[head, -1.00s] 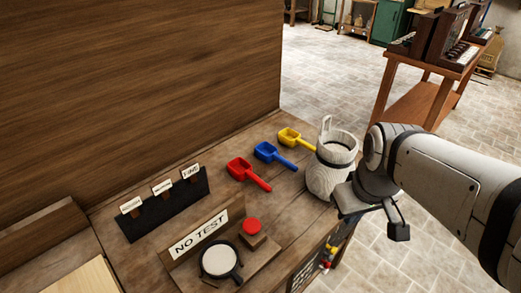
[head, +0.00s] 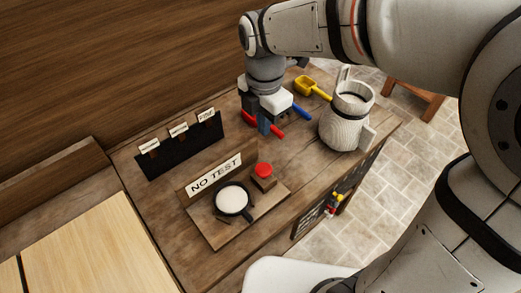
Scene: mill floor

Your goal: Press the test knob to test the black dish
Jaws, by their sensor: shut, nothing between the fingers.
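The black dish (head: 247,211) rests on the wooden test stand (head: 215,232) and holds white material. The red test knob (head: 263,170) sits on a small wooden block just behind and to the right of the dish. A sign (head: 216,174) reading "NO TEST" stands behind the dish. My gripper (head: 264,128) points down over the bench behind the knob, in front of the scoops. It is shut and holds nothing. It is apart from the knob and hides most of the red and blue scoops.
The red scoop (head: 275,133), blue scoop (head: 301,112) and yellow scoop (head: 309,85) lie behind my gripper. A pale jug (head: 347,118) stands at the right. A black rack (head: 180,147) with labels stands at the left. Pale boards (head: 85,238) lie at lower left.

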